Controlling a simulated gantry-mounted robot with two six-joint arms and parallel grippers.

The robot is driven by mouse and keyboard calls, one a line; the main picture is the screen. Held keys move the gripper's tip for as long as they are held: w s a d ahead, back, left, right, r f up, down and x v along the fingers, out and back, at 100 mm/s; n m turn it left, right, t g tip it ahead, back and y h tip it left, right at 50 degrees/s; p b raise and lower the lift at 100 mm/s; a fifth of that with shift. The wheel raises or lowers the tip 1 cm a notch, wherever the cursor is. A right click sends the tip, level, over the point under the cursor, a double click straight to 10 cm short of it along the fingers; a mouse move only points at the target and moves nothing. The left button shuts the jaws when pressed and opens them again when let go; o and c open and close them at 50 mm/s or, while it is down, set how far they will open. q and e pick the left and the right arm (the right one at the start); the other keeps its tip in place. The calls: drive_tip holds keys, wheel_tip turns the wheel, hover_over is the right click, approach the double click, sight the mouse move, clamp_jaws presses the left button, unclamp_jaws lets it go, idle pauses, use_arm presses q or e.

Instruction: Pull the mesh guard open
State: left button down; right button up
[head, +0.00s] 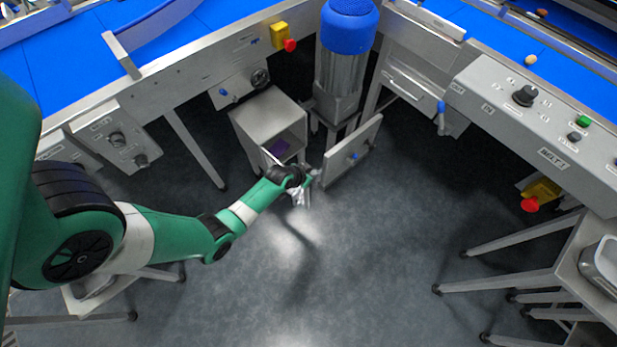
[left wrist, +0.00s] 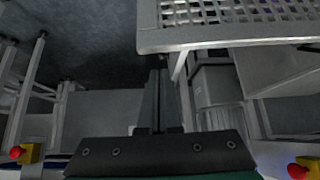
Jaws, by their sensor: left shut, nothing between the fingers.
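The mesh guard shows in the left wrist view as a perforated grey panel in a pale frame (left wrist: 225,38), along the top right. In the head view I cannot make out its mesh. My left gripper (head: 302,197) is at the end of the green arm, low over the floor in front of an open grey box (head: 262,110) and a grey panel (head: 343,168). Its fingers (left wrist: 157,85) are shut and empty. They point toward the guard frame's left end; I cannot tell whether they touch it. My right gripper is not in view.
The grey panel has a blue knob (head: 353,156). A blue-topped motor (head: 345,50) stands behind. Blue conveyors (head: 80,60) run at both sides. A control box (head: 525,110) is at right, with a red stop button (head: 530,204) below. The floor in front is clear.

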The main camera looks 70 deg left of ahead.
use_arm(q)
drive_tip(key=s+d, duration=0.2)
drive_tip(key=s, duration=0.1)
drive_tip(key=shift+s+r, duration=0.1)
drive_tip(key=shift+s, duration=0.05)
drive_tip(key=shift+a, duration=0.15)
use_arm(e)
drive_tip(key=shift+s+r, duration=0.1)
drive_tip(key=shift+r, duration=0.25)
